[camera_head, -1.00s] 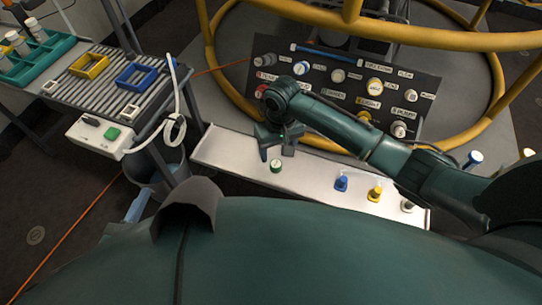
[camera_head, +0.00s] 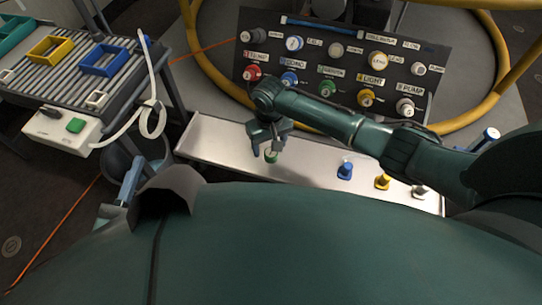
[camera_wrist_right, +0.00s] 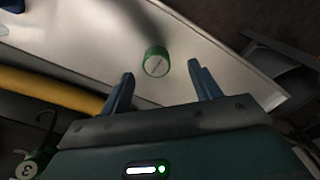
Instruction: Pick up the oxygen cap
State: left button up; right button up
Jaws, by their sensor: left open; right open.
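A small green cap with a white top (camera_head: 271,156) stands on the pale metal shelf (camera_head: 215,145), near its left part. My right gripper (camera_head: 268,140) is open just above and around the cap. In the right wrist view, the green cap (camera_wrist_right: 157,62) lies just beyond and between the open fingertips (camera_wrist_right: 160,75), with nothing held. My left gripper (camera_head: 126,188) is partly hidden behind my own body at the lower left; it is open, and I see nothing in it.
A blue cap (camera_head: 345,171), a yellow cap (camera_head: 383,182) and a white cap (camera_head: 419,191) stand further right on the shelf. Behind is a dark panel (camera_head: 310,65) with labelled coloured caps, ringed by a yellow tube (camera_head: 204,60). A ribbed cart (camera_head: 75,75) stands left.

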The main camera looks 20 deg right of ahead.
jog(key=f+b, duration=0.1)
jog(key=f, duration=0.1)
jog(key=f+b, duration=0.1)
jog(key=f, duration=0.1)
jog(key=shift+w+d+f+b, duration=0.1)
jog(key=shift+w+d+b, duration=0.15)
jog(key=shift+d+b, duration=0.05)
jog(key=shift+f, duration=0.35)
pick_arm(q)
jog(key=shift+w+d+n+h, duration=0.15)
jog(key=shift+d+n+h, duration=0.15)
jog(key=shift+n, duration=0.1)
pick_arm(e)
jog(key=c, duration=1)
jog(key=shift+r, duration=0.1)
jog(key=shift+c, duration=0.2)
notch_tip(320, 180, up, 5)
jog(key=p, duration=0.3)
notch_tip(320, 180, up, 4)
jog(key=shift+r+p, duration=0.1)
jog(key=shift+p, duration=0.8)
pick_arm(q)
jog(key=shift+a+g+y, duration=0.3)
jog(key=shift+a+y, duration=0.4)
jog(key=shift+y, duration=0.1)
pick_arm(e)
jog(key=shift+r, duration=0.4)
